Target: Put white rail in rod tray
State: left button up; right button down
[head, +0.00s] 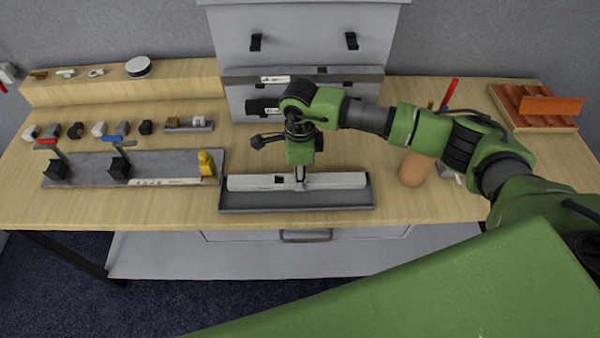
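The white rail (335,181) is a long pale bar with a small dark notch left of its middle. It lies lengthwise over the grey rod tray (297,201), along the tray's back part; I cannot tell whether it rests on the tray floor or is held just above it. My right gripper (300,182) points down at the middle of the rail, its narrow fingertips at the rail. Whether the fingers are closed on it is too small to tell. My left gripper is not in view.
Left of the tray is a grey fixture plate (90,170) with clamps and a yellow piece (206,163). A grey panel (305,40) stands behind. An orange rack (535,105) is far right, a brown rounded object (412,168) nearer. The table's front right is clear.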

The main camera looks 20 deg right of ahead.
jog(key=c, duration=2.1)
grip_release()
jog(key=shift+f, duration=0.15)
jog(key=shift+c, duration=0.2)
jog(key=o, duration=0.4)
jog(key=shift+r, duration=0.35)
notch_tip(320, 180, up, 12)
jog(key=b, duration=0.3)
jog(key=shift+f, duration=0.15)
